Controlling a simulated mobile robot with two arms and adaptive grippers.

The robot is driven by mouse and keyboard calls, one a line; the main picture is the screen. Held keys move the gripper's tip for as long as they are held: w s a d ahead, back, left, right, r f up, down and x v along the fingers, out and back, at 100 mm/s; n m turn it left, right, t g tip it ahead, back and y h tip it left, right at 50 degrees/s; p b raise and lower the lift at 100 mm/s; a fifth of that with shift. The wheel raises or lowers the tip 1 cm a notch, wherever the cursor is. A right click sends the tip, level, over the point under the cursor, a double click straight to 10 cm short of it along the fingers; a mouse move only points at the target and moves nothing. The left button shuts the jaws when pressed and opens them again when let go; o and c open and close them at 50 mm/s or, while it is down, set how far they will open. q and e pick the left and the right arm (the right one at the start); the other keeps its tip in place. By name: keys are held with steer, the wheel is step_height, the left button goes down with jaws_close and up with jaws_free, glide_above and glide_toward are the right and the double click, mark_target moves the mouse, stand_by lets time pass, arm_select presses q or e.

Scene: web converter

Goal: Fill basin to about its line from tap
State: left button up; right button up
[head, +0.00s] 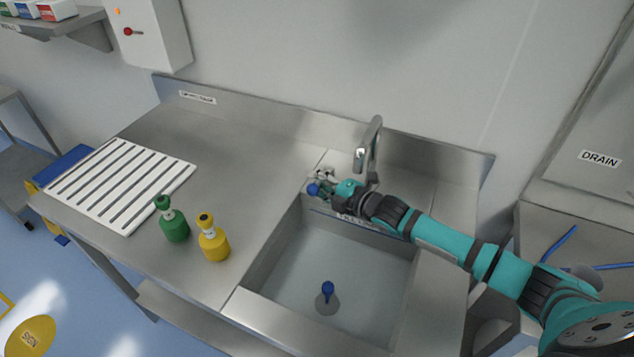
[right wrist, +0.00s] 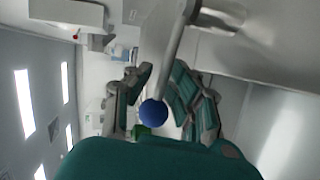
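The steel basin (head: 258,275) is sunk into the counter. A blue-knobbed plug (head: 327,288) stands on its floor over a dark round spot. I see no clear water surface or stream. My right gripper (head: 322,188) is at the blue ball knob (head: 313,189) left of the tap. In the right wrist view the knob (right wrist: 153,113) sits between the spread fingers; whether they press on it is unclear. The fill line is not clearly readable. My left gripper is out of view.
Green (head: 173,222) and yellow (head: 213,240) bottles stand on the counter left of the basin. A white slatted rack (head: 120,182) lies farther left. A wall box (head: 150,35) hangs at upper left. A panel marked DRAIN (head: 600,160) is at right, with blue rods below it.

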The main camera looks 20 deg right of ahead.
steer(key=shift+o, duration=0.8)
steer(key=shift+f, duration=0.1)
steer(key=v, duration=1.2)
steer(key=shift+f, duration=0.1)
